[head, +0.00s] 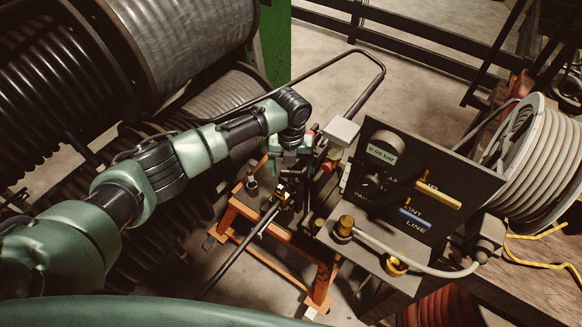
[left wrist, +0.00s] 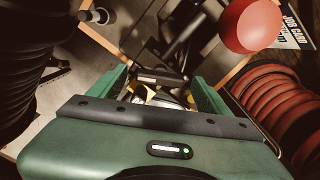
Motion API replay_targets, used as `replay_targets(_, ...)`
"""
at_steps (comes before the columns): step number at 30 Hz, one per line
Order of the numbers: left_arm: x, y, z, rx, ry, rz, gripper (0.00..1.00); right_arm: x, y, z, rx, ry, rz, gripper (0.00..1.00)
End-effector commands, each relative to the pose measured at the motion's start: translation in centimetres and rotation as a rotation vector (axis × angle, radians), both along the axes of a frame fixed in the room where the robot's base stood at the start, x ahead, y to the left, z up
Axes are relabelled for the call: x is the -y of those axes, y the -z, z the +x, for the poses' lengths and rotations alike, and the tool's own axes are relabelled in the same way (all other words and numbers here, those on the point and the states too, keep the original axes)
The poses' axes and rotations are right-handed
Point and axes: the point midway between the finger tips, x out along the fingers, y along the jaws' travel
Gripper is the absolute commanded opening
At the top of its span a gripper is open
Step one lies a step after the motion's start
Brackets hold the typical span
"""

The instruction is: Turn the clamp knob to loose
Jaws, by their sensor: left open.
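My left gripper (head: 288,158) points down over the orange-framed bench in the head view. In the left wrist view its two green fingers (left wrist: 162,88) stand apart and open. A dark clamp part with yellow or brass pieces (left wrist: 150,94) shows between and below the fingers; I cannot tell whether they touch it. In the head view a small black and brass fitting (head: 284,191) sits just below the gripper. I cannot make out the clamp knob clearly or read its setting; the gripper partly hides that area. My right gripper is not in view.
A dark panel (head: 421,190) with a gauge reading 0.00 bar stands right of the gripper. A long dark bar (head: 237,252) sticks out toward the front. Big hose reels (head: 190,35) crowd the left; a pale reel (head: 535,150) stands right.

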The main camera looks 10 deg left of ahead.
Motion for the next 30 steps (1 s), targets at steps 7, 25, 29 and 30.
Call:
replay_targets(7,0.0,0.0,0.0,0.0,0.0,0.0,0.39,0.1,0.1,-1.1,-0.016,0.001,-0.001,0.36)
replay_targets(25,0.0,-0.2,0.1,0.002,-0.148,-0.002,0.16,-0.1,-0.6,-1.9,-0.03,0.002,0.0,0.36)
replay_targets(29,0.1,-0.3,0.1,0.002,-0.254,-0.001,0.16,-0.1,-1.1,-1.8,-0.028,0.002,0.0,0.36)
replay_targets(30,0.1,-0.3,0.1,0.002,-0.29,-0.001,0.16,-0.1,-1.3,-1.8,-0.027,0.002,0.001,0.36)
